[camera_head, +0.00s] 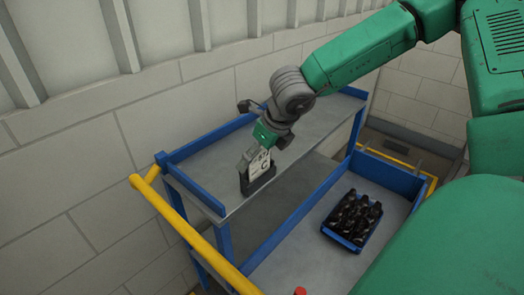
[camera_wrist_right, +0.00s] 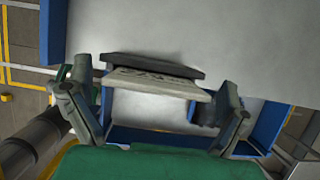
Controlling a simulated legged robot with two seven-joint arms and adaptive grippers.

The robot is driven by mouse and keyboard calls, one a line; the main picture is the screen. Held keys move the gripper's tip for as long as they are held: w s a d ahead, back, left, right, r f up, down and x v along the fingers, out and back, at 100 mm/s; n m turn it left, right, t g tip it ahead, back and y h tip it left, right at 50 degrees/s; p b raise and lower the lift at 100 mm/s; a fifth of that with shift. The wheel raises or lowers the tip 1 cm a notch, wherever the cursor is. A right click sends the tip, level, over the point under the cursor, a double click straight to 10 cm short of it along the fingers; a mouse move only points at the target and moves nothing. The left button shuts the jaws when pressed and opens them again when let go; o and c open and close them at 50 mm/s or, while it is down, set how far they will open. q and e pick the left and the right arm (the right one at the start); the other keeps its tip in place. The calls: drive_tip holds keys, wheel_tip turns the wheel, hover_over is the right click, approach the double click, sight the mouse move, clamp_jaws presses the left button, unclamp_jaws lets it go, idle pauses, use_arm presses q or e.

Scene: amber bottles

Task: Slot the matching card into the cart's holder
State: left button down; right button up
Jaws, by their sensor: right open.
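A pale card (camera_head: 259,163) with dark print stands upright in a black holder (camera_head: 258,184) on the cart's upper grey shelf (camera_head: 205,166). In the right wrist view, the card (camera_wrist_right: 155,84) lies edge-on against the dark holder (camera_wrist_right: 155,66). My right gripper (camera_head: 260,146) is just above the card. In the wrist view its fingers (camera_wrist_right: 150,98) are spread wide, one past each end of the card, with no visible contact. How deep the card sits in the holder is hard to tell. My left gripper is not in view.
A blue crate (camera_head: 338,239) of dark bottles (camera_head: 352,215) stands on the cart's lower deck (camera_head: 294,240). A yellow rail (camera_head: 190,232) runs along the cart's left end. A block wall (camera_head: 75,165) stands close behind. The shelf beside the holder is clear.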

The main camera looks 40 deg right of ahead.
drive_tip(key=v, duration=1.1)
drive_tip(key=shift+s+d+r, duration=0.15)
drive_tip(key=shift+r, duration=0.2)
